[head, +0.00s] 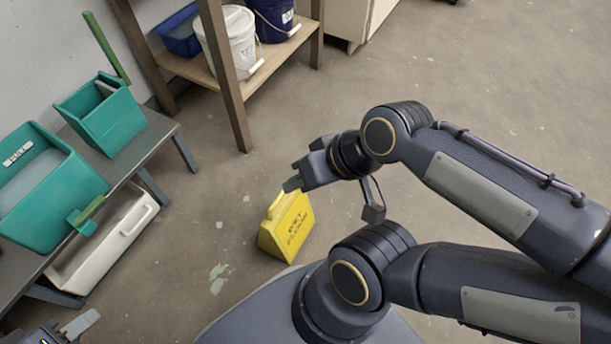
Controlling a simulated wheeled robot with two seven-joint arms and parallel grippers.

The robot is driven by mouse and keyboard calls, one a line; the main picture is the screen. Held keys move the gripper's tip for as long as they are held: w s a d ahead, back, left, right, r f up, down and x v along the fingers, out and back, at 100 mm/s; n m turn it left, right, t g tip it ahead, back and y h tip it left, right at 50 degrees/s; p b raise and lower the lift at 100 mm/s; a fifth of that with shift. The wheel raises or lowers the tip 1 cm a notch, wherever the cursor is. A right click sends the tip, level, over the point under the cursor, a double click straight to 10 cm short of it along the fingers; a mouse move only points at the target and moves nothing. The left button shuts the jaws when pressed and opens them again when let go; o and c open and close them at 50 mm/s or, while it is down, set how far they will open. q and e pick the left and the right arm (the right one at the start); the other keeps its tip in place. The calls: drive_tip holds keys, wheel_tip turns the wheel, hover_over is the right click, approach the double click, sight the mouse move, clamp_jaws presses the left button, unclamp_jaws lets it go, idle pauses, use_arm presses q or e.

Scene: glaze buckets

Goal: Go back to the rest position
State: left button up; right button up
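My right gripper (333,194) hangs near the middle of the head view, above the floor. Its fingers are spread apart, with nothing visible between them. The left finger is close to the yellow wet-floor sign in the picture. My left gripper (72,327) shows only in part at the bottom left corner. One pale finger is visible there, and the rest is cut off by the frame edge. I cannot tell how far it is open or whether it holds anything.
A yellow wet-floor sign (287,226) stands on the floor. At left, a bench (150,137) bears teal containers (45,215) (107,122), with a white tub (122,232) below. A wooden shelf (197,68) holds a white bucket (240,45) and blue bucket (275,18). Upper-right floor is clear.

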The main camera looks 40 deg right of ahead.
drive_tip(key=shift+r, duration=0.1)
wheel_tip(320, 180, up, 33)
drive_tip(key=p, duration=3.3)
drive_tip(key=shift+a, duration=0.1)
